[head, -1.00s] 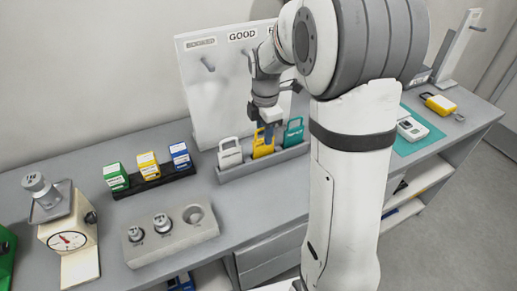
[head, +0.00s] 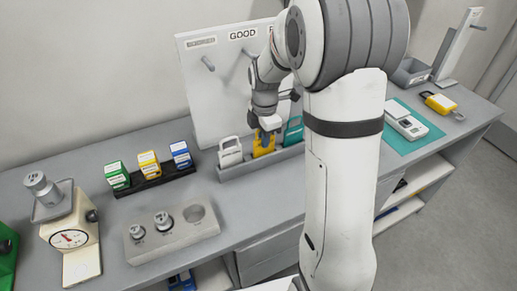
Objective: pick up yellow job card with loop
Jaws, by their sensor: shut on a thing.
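The yellow job card with loop (head: 262,150) stands upright in a grey rack (head: 236,172), between a white card (head: 230,151) and a teal card (head: 294,131). My gripper (head: 266,134) points down at the top of the yellow card and is shut on it. The jaws cover the card's loop, so the exact grip is hidden. The card's lower part is still at the rack.
A white board (head: 214,95) with pegs stands right behind the rack. Left are boxes in a black holder (head: 155,179), a weight block (head: 170,233) and a scale (head: 68,238). Right is a teal mat (head: 417,137) with a device and a yellow padlock-like item (head: 439,103).

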